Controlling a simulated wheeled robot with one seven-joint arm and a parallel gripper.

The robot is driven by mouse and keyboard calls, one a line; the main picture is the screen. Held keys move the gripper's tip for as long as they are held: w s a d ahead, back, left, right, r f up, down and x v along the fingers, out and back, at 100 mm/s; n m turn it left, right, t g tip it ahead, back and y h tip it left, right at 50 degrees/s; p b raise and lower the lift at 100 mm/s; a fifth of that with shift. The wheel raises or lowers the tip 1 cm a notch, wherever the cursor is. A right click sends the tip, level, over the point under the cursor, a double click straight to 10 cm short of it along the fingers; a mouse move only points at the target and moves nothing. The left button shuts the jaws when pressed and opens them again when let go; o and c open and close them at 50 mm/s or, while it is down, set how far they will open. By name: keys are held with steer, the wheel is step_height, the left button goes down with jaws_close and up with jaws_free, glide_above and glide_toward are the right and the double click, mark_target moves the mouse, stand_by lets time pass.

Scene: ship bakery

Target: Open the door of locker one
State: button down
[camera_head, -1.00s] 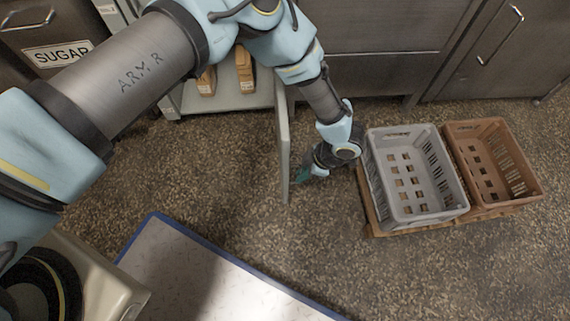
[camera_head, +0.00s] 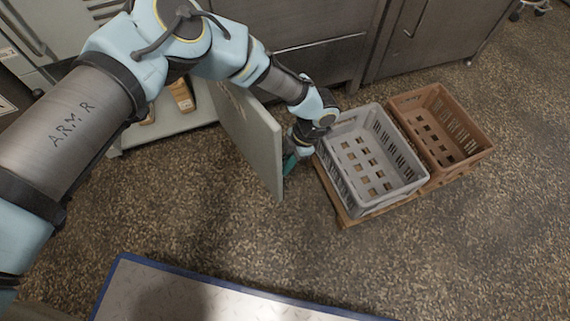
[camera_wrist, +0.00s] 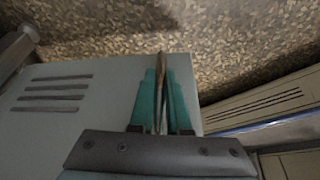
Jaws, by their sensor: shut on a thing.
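The pale grey locker door (camera_head: 243,130) stands swung out from its cabinet over the floor, and its inner face shows in the head view. Its slotted face (camera_wrist: 60,100) fills the left of the wrist view. My gripper (camera_head: 290,163) is low on the right side of the door, near its free edge. In the wrist view its teal fingers (camera_wrist: 160,95) are shut on a thin upright metal piece that looks like the door handle (camera_wrist: 160,70). The locker number is not readable. The open locker (camera_head: 175,125) shows packages (camera_head: 182,96) inside, partly hidden by my arm.
A grey crate (camera_head: 340,127) and a brown crate (camera_head: 478,148) sit on a wooden pallet (camera_head: 347,217) close to the right of my gripper. Grey cabinets (camera_head: 430,40) line the back. A blue-edged metal plate (camera_head: 240,302) lies in front. Speckled floor left of the door is free.

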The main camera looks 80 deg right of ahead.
steer(key=c, duration=0.9)
jaws_free()
steer(key=p+v, duration=0.2)
steer(key=v, duration=0.8)
steer(key=shift+s+r, duration=0.1)
steer(key=shift+r, duration=0.25)
steer(key=shift+r+p, duration=0.1)
steer(key=shift+p, duration=0.25)
